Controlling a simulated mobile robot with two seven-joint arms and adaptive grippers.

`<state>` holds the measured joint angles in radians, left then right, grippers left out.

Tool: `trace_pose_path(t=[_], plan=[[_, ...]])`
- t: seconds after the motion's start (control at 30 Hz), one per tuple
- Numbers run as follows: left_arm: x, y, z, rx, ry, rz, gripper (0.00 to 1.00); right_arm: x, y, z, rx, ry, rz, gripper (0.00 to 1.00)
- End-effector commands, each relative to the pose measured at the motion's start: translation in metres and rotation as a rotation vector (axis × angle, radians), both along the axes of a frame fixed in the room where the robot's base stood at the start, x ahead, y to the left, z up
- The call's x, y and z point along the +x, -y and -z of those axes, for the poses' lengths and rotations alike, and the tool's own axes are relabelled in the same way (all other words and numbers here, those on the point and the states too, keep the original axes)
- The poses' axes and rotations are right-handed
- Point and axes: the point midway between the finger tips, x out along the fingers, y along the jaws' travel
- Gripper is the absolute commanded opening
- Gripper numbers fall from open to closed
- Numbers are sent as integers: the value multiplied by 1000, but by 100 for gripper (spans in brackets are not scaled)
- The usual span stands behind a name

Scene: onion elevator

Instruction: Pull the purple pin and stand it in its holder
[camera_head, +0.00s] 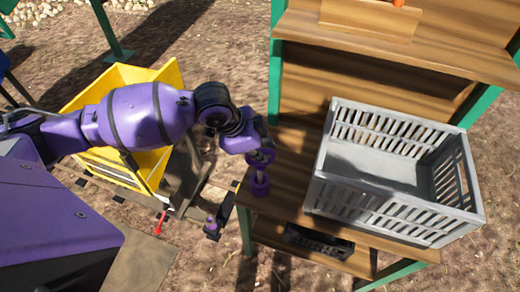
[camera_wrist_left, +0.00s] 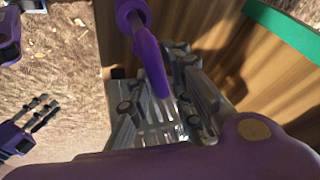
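My left gripper (camera_head: 262,146) hangs over the left end of the wooden table. A purple piece with a ring (camera_head: 261,158), seemingly the pin, shows at its fingertips. A second purple ring (camera_head: 260,186) is just below, by the table's left edge; I cannot tell whether it is the pin's lower part or the holder. A small purple piece (camera_head: 212,224) stands at a black bar. What seems my right gripper (camera_wrist_left: 43,113) shows at the left edge there.
A grey slatted crate (camera_head: 340,195) stands on the wooden table (camera_head: 285,165), right of my left gripper. A yellow bin (camera_head: 120,75) is behind my left arm. A red lever (camera_head: 159,224) and a dark part under the table (camera_head: 318,242) are lower down.

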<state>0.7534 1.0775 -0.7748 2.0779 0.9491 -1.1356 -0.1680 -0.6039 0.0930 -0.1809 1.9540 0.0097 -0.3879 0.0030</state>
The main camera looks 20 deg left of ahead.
Motion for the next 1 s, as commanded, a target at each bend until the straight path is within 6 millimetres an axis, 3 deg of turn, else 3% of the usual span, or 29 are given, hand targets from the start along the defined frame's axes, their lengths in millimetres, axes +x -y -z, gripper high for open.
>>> trace_pose_path(t=[0.1, 0.47, 0.57, 1.0], plan=[[0, 0, 0, 0, 0, 0, 36, 0, 0, 0, 0, 1, 0, 40], [-2, -1, -2, 1, -2, -1, 36, 8, -3, -3, 7, 15, 4, 40], [-5, -5, -13, 2, 1, 0, 36, 7, -3, -2, 5, 12, 4, 40], [-33, -30, -91, 3, 2, -1, 36, 5, -2, -1, 4, 7, 2, 40]])
